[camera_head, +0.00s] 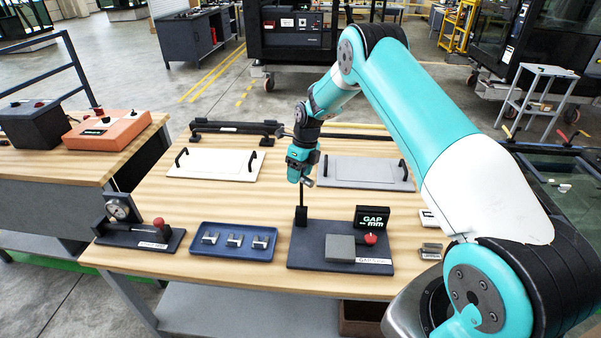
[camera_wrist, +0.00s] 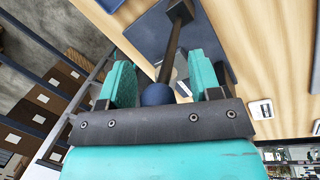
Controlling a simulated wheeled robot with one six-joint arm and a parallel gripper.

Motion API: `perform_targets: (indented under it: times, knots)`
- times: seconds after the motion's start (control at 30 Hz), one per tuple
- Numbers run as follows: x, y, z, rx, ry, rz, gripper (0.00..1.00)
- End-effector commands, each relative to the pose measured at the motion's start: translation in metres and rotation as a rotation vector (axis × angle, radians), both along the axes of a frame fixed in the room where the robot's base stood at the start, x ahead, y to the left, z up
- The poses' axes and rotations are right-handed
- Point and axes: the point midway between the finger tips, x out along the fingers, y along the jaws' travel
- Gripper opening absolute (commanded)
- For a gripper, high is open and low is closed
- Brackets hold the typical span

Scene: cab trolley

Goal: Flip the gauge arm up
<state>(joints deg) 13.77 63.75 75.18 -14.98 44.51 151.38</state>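The gap gauge stands on a dark base plate (camera_head: 300,253) at the front of the wooden table. Its black gauge arm (camera_head: 303,195) stands about upright from a dark pivot block (camera_head: 301,216) at the plate's back left. My gripper (camera_head: 303,181) is at the upper end of the arm, pointing down. In the wrist view the arm (camera_wrist: 172,50) ends in a dark blue ball (camera_wrist: 157,95), between the teal fingers of my gripper (camera_wrist: 163,82). The fingers are apart, with a gap visible to the right of the ball. The head view hides the ball.
On the plate are a grey block (camera_head: 340,248), a red knob (camera_head: 371,239) and a "GAP -- mm" display (camera_head: 372,216). A blue tray (camera_head: 234,252) with metal pieces and a dial gauge stand (camera_head: 122,210) lie left. Flat panels with handles lie behind.

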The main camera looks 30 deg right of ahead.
Motion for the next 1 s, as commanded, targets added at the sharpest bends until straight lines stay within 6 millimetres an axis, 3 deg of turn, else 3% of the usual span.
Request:
perform_targets:
  times: [0.3,0.47,1.0]
  knots:
    - [0.0,0.0,0.002,0.002,0.0,0.002,0.58]
    - [0.001,-0.005,0.018,0.002,-0.004,0.001,0.58]
    - [0.004,-0.031,0.145,0.0,-0.003,0.0,0.58]
